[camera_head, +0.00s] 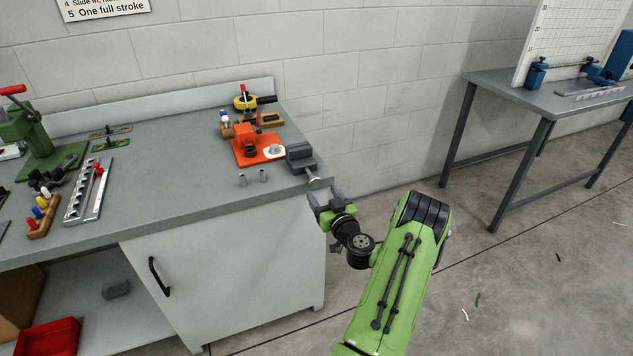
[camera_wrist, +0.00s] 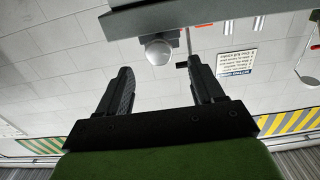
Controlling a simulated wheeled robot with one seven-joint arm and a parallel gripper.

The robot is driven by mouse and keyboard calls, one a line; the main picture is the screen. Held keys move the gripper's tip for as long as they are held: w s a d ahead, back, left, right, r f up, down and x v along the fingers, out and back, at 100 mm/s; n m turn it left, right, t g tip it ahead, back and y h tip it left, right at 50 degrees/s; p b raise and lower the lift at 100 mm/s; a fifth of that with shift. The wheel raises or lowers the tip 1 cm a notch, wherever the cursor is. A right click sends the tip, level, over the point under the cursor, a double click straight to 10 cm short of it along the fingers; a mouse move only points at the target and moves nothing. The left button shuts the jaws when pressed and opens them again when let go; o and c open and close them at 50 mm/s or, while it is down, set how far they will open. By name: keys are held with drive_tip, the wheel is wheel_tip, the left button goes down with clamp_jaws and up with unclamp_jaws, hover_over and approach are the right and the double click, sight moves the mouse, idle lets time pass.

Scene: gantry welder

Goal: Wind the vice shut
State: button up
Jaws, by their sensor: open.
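The grey vice (camera_head: 300,157) sits at the right front corner of the workbench. Its round screw head (camera_head: 314,178) sticks out past the bench edge. My gripper (camera_head: 325,195) is open just off the bench corner, close to the screw head. In the wrist view, the fingers (camera_wrist: 159,68) are apart with nothing between their tips; the knob lies beyond them. The jaw gap is not clear.
An orange fixture (camera_head: 258,148) stands left of the vice, with two small metal cylinders (camera_head: 252,178) in front. A green press (camera_head: 28,135) and a grey rack (camera_head: 88,190) are farther left. A second table (camera_head: 545,100) stands right. The floor between is mostly clear.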

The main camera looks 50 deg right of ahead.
sight(316, 183)
drive_tip(key=x, duration=0.6)
drive_tip(key=shift+s+p, duration=0.1)
drive_tip(key=shift+p, duration=0.2)
drive_tip(key=c, duration=1.1)
drive_tip(key=shift+o, duration=0.2)
drive_tip(key=shift+m, duration=0.4)
